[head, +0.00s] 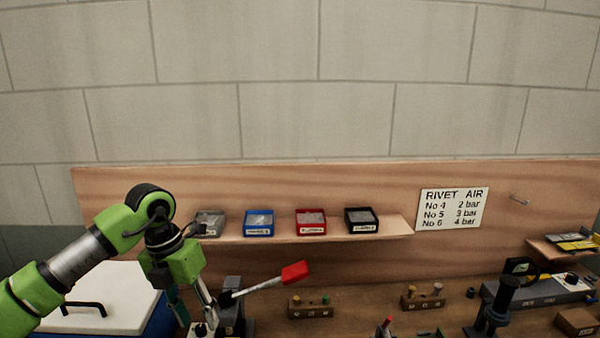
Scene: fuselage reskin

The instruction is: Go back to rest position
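My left arm reaches in from the left, and its green wrist points down. My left gripper (190,308) is below the wrist near the bottom edge, beside a dark lever device (232,312) with a red handle (294,272). The fingertips are hard to make out against the metal parts there, so I cannot tell whether they are open or touching the device. My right gripper is not in view.
A wooden shelf (280,236) on the backboard holds grey, blue, red and black bins. A white-lidded blue box (110,290) lies under my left arm. Small wooden blocks (310,309), a dark stand (492,305) and a grey tool (540,290) are on the bench. The wall above is clear.

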